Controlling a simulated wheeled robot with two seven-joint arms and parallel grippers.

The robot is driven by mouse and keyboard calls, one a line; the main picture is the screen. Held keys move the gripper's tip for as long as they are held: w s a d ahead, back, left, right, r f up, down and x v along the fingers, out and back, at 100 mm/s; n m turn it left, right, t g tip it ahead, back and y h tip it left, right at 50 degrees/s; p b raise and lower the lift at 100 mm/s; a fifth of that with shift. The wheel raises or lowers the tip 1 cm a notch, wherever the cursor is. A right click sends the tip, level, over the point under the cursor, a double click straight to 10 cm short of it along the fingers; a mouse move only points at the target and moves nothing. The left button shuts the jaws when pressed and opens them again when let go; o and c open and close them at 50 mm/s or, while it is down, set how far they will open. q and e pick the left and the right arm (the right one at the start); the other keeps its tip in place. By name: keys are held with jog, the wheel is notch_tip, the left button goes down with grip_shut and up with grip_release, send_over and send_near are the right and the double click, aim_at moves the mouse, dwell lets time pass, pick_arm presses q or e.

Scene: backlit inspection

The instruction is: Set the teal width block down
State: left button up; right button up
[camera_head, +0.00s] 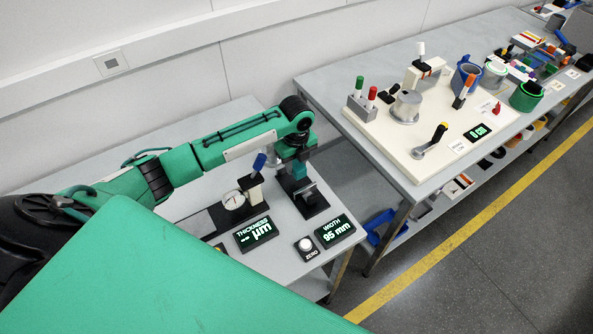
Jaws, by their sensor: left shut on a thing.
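My left arm reaches in from the left, and its gripper (298,174) points down at the width gauge (315,206), a dark stand on the near table. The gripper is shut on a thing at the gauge. Whether the held thing touches the gauge base cannot be told. The width display (335,231) in front of the gauge reads 95 mm. My right gripper is not in view.
Left of the gauge are a dial thickness gauge (234,200) with a blue-topped lever, and a thickness display (256,234). A zero button (306,247) stands at the table's front. A second table (325,82), crowded with fixtures, stands right, across a gap.

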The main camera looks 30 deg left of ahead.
aim_at(296, 182)
pick_arm(q)
jog(key=shift+f, duration=0.7)
notch_tip(296, 182, down, 4)
jog(key=shift+r+p, duration=0.25)
jog(key=shift+p, duration=0.35)
jog(key=shift+f, duration=0.3)
jog(key=shift+f, duration=0.15)
jog(key=o, duration=1)
